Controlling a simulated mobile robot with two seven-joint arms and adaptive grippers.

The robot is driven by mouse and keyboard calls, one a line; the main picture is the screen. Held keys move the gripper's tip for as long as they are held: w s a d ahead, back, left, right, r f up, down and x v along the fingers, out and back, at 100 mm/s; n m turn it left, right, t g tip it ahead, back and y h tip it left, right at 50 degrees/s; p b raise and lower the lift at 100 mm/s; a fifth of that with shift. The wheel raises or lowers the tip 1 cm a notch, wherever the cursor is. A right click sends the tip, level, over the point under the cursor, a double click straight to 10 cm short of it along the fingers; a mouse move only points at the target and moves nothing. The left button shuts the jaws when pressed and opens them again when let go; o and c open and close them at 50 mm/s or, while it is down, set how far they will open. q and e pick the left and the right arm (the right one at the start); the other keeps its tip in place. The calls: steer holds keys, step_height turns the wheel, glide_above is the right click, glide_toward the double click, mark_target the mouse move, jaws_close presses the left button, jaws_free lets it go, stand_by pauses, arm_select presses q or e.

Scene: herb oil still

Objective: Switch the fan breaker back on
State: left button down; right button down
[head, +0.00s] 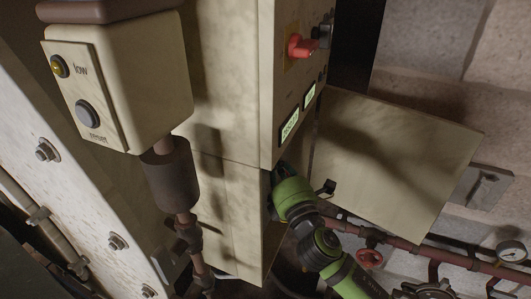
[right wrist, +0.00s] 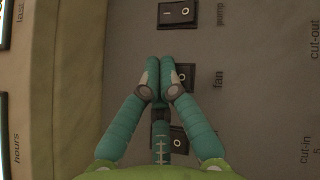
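The fan breaker (right wrist: 187,77) is a black rocker switch beside the label "fan" on a grey panel in the right wrist view. My right gripper (right wrist: 167,64) is in front of it, its teal fingertips together with nothing visible between them. The fingers cover the left part of the rocker, so I cannot tell its position or whether they touch it. In the head view my green right arm reaches into the cabinet (head: 228,205) beside its open door (head: 395,150); the gripper and breaker are hidden there. My left gripper is in neither view.
The pump rocker (right wrist: 178,13) is above the fan breaker; another rocker (right wrist: 178,138) is below, partly covered. On the cabinet are a red rotary handle (head: 301,46) and lit displays (head: 289,127). A button box (head: 120,85) stands at left. Pipes with a red valve wheel (head: 370,258) run lower right.

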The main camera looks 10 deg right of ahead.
steer(key=shift+s+d+f, duration=0.1)
steer(key=shift+s+d, duration=0.3)
steer(key=shift+d, duration=0.15)
steer(key=s+d, duration=0.1)
steer(key=d, duration=0.1)
steer(key=s+d, duration=0.1)
steer(key=d, duration=0.1)
steer(key=shift+s+f, duration=0.3)
steer(key=shift+s, duration=0.05)
steer(key=shift+f, duration=0.1)
